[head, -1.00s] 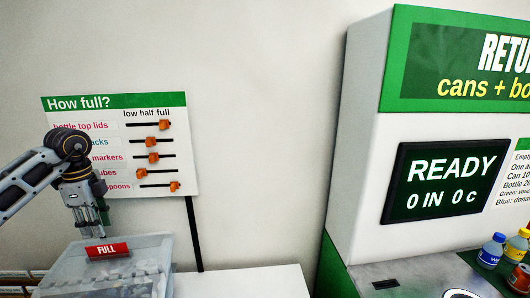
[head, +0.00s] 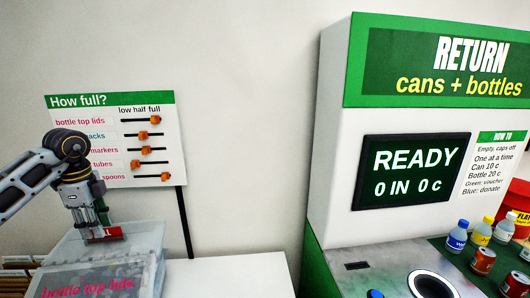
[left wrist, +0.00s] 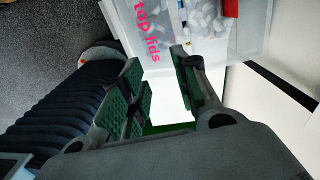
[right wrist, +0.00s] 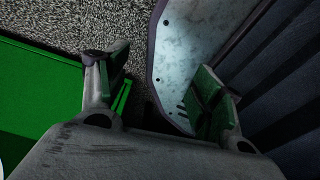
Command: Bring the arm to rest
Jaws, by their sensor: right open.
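My left arm comes in from the left in the head view, with its gripper (head: 98,226) pointing down over the clear bin (head: 150,245). The left wrist view shows the two fingers of this gripper (left wrist: 156,60) apart, with nothing between them. The bin (left wrist: 262,30) lies beyond them with its pink "top lids" lettering and pale lids inside. A red tag (head: 108,234) on the bin is partly covered by the gripper in the head view. My right gripper (right wrist: 150,72) shows only in the right wrist view, open and empty.
A "How full?" board (head: 115,140) with orange sliders stands behind the bin. A return machine (head: 338,150) reading "READY" is at the right, with bottles (head: 457,236) and cans (head: 483,261) beside it. The white table top (head: 235,275) right of the bin is clear.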

